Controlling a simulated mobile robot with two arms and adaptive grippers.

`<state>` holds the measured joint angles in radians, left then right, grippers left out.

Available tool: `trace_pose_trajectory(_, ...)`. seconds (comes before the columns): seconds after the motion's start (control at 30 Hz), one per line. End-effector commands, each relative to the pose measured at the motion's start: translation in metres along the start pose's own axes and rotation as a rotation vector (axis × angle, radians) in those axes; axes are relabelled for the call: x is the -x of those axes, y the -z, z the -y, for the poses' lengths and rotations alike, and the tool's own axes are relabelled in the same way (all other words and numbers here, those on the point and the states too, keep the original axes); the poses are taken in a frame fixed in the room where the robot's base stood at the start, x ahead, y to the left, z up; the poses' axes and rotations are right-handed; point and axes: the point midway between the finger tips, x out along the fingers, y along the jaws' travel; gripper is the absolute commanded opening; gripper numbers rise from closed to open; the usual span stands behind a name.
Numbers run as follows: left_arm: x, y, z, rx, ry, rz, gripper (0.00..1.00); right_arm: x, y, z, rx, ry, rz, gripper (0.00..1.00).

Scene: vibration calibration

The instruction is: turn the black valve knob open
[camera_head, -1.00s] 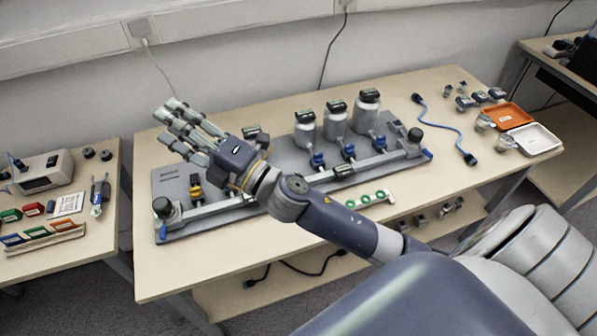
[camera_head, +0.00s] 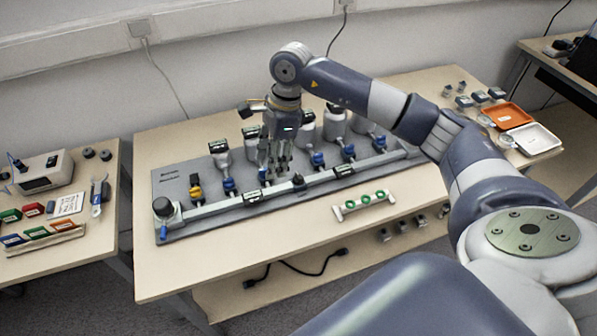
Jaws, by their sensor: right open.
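The grey manifold board (camera_head: 170,180) lies on the table with a pipe rail along its front. A small black knob (camera_head: 298,181) stands on the rail near the middle, and a larger round black knob (camera_head: 163,206) stands at the left end. I cannot tell which one the task means. My right gripper (camera_head: 275,178) points down over the middle of the board, open, its fingertips just left of the small knob. I see nothing held in it. Whether the fingers touch the rail is unclear. The board's right end is partly behind my right arm. My left gripper is not in view.
Grey bottles (camera_head: 222,157) stand along the board's back, some partly hidden by my arm. Blue valves (camera_head: 317,160) and a yellow valve (camera_head: 195,190) line the board. A white rack with green rings (camera_head: 364,202) lies in front. The table's front left is clear.

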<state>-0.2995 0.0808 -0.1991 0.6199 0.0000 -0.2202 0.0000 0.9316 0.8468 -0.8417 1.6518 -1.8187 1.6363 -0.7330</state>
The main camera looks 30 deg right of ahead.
Motion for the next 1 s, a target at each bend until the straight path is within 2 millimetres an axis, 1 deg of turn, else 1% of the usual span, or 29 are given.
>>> trace_pose_trajectory(0.03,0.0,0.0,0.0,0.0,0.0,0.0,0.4,0.01,0.02,0.006,-0.006,0.006,-0.069,0.46)
trace_pose_trajectory(0.1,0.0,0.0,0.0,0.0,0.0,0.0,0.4,0.02,0.042,0.009,-0.014,0.005,-0.147,0.46)
trace_pose_trajectory(0.2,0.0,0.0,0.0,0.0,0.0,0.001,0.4,0.029,0.06,0.011,-0.023,0.001,-0.21,0.46)
trace_pose_trajectory(0.3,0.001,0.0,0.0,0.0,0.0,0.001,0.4,0.028,0.067,0.011,-0.027,-0.003,-0.231,0.46)
trace_pose_trajectory(0.37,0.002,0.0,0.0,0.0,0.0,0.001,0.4,0.021,0.068,0.01,-0.027,-0.005,-0.231,0.46)
trace_pose_trajectory(0.47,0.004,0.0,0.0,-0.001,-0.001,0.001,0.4,0.006,0.071,0.009,-0.027,-0.007,-0.231,0.46)
trace_pose_trajectory(0.7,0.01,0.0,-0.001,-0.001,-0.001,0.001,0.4,-0.039,0.081,0.009,-0.027,-0.006,-0.228,0.46)
trace_pose_trajectory(0.8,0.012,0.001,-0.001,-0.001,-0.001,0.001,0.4,-0.054,0.084,0.009,-0.026,-0.005,-0.226,0.46)
trace_pose_trajectory(0.9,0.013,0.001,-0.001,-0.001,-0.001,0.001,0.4,-0.065,0.086,0.01,-0.026,-0.004,-0.226,0.46)
trace_pose_trajectory(1.0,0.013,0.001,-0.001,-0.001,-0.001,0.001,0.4,-0.072,0.088,0.01,-0.025,-0.003,-0.226,0.46)
